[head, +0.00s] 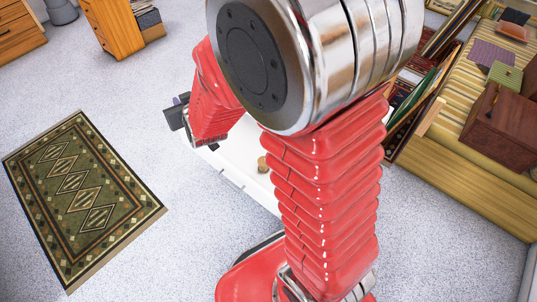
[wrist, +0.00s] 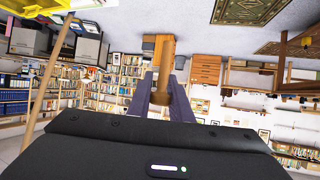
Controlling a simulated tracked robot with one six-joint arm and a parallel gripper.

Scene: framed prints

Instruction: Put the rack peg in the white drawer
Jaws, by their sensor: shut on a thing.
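In the wrist view, the rack peg (wrist: 163,66) is a brown, wooden-looking bar between the two fingertips of my gripper (wrist: 162,88). The fingers are shut on it and it sticks out past them. In the head view, my gripper (head: 176,114) is small and dark at the end of my red arm, by the far left end of the white drawer (head: 236,181). My arm hides much of the drawer, and I cannot make out the peg there. A small tan object (head: 263,164) shows in the drawer.
A patterned green rug (head: 82,198) lies on the speckled floor at left. Wooden drawers (head: 110,25) stand at the back. At right are leaning framed pictures (head: 425,95) and a striped platform holding a brown box (head: 503,124). The floor between rug and white drawer is clear.

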